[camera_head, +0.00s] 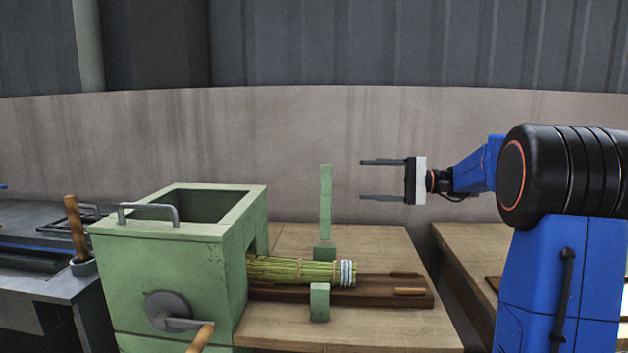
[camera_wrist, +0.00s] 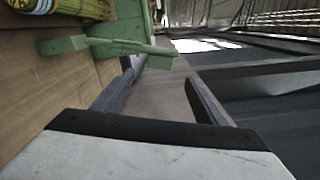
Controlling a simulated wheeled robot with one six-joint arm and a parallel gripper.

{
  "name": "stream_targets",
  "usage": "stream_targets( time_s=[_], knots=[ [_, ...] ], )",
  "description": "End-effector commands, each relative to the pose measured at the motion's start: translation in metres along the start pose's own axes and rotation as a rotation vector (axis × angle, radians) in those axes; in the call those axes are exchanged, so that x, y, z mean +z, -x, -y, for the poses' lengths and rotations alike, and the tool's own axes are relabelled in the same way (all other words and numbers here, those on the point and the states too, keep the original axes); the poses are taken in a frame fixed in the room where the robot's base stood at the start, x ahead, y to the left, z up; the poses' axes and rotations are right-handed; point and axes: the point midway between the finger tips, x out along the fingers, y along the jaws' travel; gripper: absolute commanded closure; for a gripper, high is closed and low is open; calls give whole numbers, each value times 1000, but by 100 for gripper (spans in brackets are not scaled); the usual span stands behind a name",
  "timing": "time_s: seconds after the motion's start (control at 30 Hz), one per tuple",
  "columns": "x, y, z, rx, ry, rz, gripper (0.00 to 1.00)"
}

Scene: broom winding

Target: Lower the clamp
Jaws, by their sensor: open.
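The clamp (camera_head: 325,205) is a green bar standing upright above the bundle of green stalks (camera_head: 300,270). Its hinge base (camera_head: 324,252) is behind the bundle and a separate green block (camera_head: 319,303) stands in front of it. The bundle lies flat, with a pale band wound around its right end. My gripper (camera_head: 362,180) is open and empty, to the right of the clamp's upper half and apart from it in this view. In the wrist view the clamp arm (camera_wrist: 125,46) reaches toward the left finger of my gripper (camera_wrist: 163,72); I cannot tell whether they touch.
A green box machine (camera_head: 170,265) with a crank (camera_head: 175,312) stands left of the clamp. The bundle rests over a dark wooden board (camera_head: 385,290) on a wooden table (camera_head: 375,328). A metal bench (camera_head: 25,290) is far left.

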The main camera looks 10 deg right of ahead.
Motion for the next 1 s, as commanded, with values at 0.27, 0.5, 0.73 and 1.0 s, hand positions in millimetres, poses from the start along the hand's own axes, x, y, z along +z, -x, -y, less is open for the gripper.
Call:
stream_targets(
  time_s=[0.27, 0.5, 0.73, 1.0],
  knots=[
    [2, -48, -1, 2, -1, 4, 34],
    [2, -91, -1, 2, -1, 4, 34],
    [2, -130, -1, 2, -1, 4, 34],
    [1, -158, -1, 2, -1, 1, 34]
  ],
)
